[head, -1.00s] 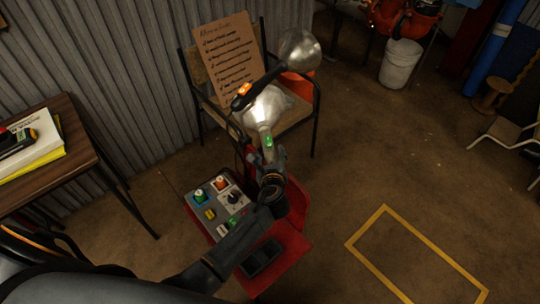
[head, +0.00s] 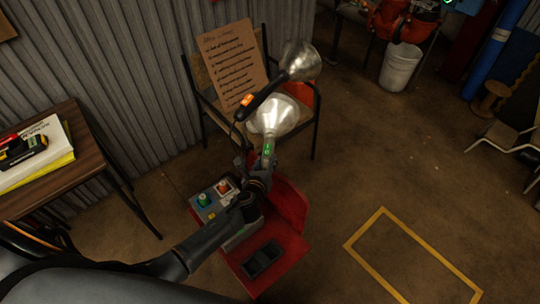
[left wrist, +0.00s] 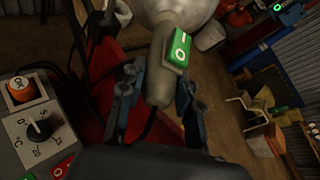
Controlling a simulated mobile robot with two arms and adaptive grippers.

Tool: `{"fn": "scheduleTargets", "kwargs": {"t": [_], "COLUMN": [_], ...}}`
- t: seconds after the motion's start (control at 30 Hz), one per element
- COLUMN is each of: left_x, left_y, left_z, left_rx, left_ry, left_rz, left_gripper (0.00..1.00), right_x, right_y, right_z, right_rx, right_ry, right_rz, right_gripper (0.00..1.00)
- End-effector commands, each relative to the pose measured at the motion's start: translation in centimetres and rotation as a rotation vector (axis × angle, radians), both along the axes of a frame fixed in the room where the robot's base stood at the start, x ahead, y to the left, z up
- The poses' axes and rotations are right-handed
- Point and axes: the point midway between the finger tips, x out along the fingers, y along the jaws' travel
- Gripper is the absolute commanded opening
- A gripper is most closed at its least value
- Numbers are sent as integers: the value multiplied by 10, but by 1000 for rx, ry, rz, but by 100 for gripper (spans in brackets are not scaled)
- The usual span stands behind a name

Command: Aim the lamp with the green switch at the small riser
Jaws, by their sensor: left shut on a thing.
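The lamp with the green switch (head: 267,149) has a silver bell shade (head: 275,116) and a grey handle. In the left wrist view its green switch (left wrist: 180,48) is close up, with the shade partly cut off at the top. My left gripper (head: 262,165) is shut on the lamp's handle, just below the switch; its blue-grey fingers (left wrist: 156,88) sit on both sides of the handle. A second lamp with an orange switch (head: 247,100) and silver shade (head: 299,60) is just behind. I cannot tell which thing is the small riser. My right gripper is not in view.
A red stand (head: 290,243) with a control panel (head: 206,200) is under my left arm. A chair (head: 317,105) holding a cardboard notice (head: 232,62) stands behind the lamps. A wooden table (head: 88,148) is at left. Open floor with a yellow outline (head: 363,231) lies right.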

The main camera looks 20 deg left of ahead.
Motion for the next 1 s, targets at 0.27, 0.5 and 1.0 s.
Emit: {"fn": "scheduleTargets", "kwargs": {"t": [0.27, 0.5, 1.0], "left_x": [0, 0, -1], "left_y": [14, 13, 13], "left_z": [1, 1, 0], "left_rx": [0, -5, -3], "left_ry": [-1, -2, -1], "left_rz": [-189, -205, -203], "left_gripper": [0, 0, 57], "right_x": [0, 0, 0], "right_y": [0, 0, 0], "right_z": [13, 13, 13], "right_rx": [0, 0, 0], "right_ry": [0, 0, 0], "right_rz": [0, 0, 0], "right_gripper": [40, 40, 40]}}
